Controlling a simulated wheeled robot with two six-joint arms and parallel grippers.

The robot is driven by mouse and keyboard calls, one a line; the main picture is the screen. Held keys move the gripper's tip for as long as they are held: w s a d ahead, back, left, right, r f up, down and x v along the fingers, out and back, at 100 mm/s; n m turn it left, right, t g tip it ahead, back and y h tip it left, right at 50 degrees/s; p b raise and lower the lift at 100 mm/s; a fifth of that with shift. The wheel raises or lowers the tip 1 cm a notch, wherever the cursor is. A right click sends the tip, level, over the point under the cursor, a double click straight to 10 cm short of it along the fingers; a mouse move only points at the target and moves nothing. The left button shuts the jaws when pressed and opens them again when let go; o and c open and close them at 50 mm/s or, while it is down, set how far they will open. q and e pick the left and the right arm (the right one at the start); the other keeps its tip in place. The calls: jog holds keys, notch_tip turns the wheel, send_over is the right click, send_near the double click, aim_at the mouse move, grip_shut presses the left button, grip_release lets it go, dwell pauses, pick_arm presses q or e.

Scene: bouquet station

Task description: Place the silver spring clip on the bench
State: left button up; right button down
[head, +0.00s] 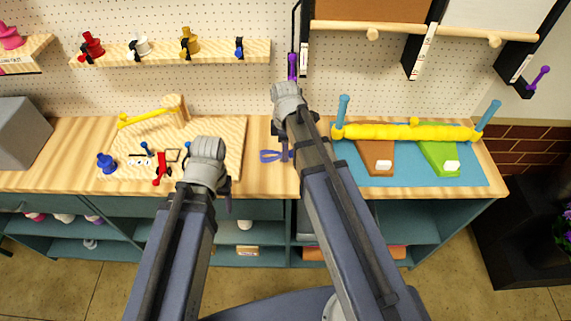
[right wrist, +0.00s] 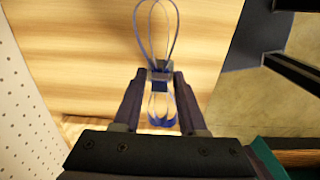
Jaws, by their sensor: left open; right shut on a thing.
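My right gripper (right wrist: 158,98) is shut on a blue clip-like thing (right wrist: 161,71) with thin wire loops. In the right wrist view the loops extend beyond the fingertips and blue parts show between the fingers. In the head view its blue loops (head: 270,156) show beside my right gripper (head: 284,150), over the wood bench (head: 262,128); I cannot tell if it touches the bench. It looks blue rather than silver. A small silver piece (head: 141,46) stands on the wall shelf. My left gripper (head: 226,190) is open near the bench's front edge, its fingers mostly hidden by the wrist.
A wooden board (head: 225,150) holds a blue spool-like piece (head: 106,164), a red piece (head: 160,172) and a yellow rod (head: 145,117). A blue mat (head: 455,178) with a yellow roll (head: 405,132) lies right. The shelf (head: 215,53) holds red and gold pieces.

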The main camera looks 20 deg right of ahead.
jog(key=shift+f, duration=0.2)
notch_tip(320, 180, down, 4)
jog(key=b, duration=0.3)
jog(key=shift+b, duration=0.4)
jog(key=shift+r, duration=0.2)
jog(key=shift+f, duration=0.1)
jog(key=c, duration=0.9)
grip_release()
jog(key=shift+f, duration=0.1)
jog(key=o, duration=0.4)
jog(key=shift+o, duration=0.2)
